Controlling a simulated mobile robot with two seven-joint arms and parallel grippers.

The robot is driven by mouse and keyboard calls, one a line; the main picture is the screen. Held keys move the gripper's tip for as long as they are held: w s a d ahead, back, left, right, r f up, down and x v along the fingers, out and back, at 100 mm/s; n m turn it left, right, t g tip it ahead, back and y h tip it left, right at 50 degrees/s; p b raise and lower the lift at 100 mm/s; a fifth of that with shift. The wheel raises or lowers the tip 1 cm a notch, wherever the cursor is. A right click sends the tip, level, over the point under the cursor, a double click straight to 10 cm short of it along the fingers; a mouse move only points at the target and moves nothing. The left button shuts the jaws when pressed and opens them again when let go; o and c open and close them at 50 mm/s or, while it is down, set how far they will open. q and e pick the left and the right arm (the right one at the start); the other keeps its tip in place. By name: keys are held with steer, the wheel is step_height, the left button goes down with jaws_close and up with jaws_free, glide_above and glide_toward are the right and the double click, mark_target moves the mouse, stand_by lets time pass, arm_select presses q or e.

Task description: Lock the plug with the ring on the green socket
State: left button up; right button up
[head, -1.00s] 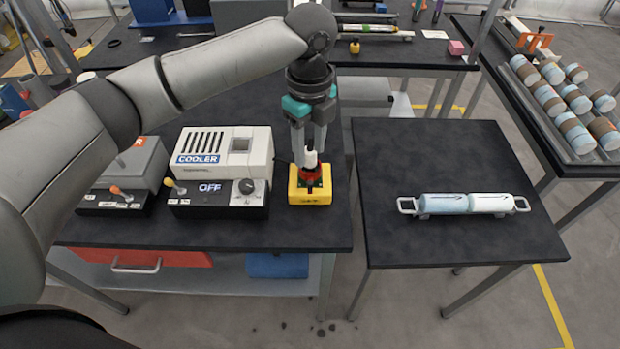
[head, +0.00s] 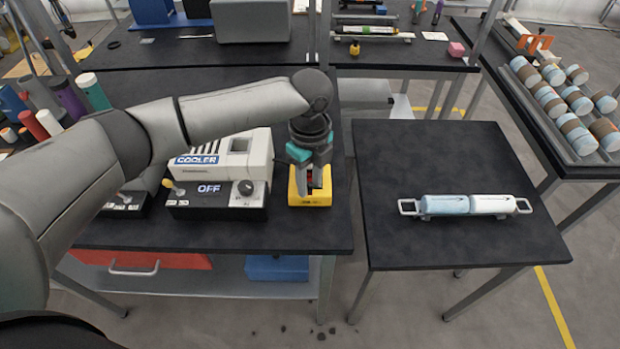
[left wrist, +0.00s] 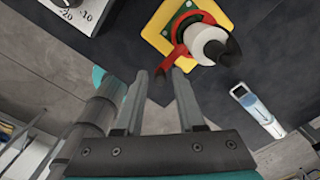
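The yellow socket box (head: 310,198) stands on the dark table beside the cooler, mostly behind my left gripper (head: 309,181) in the head view. In the left wrist view, the green socket (left wrist: 184,20) shows on the yellow box (left wrist: 157,38). The white plug (left wrist: 211,45), with a dark end, stands at the socket. The red ring (left wrist: 190,42) is around the plug's foot, and its red arm reaches toward my left fingertips (left wrist: 160,76). The left fingers are apart, with the tip of that arm near the gap. Whether they touch it is unclear. My right gripper is not in view.
The cooler (head: 225,160), its display reading OFF, stands just left of the yellow box. A separate table (head: 440,160) on the right carries a blue and white cylinder (head: 470,204) with end handles. A rack of cylinders (head: 570,105) stands farther right.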

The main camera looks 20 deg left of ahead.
arm_select(q)
jaws_close()
stand_by(0.4)
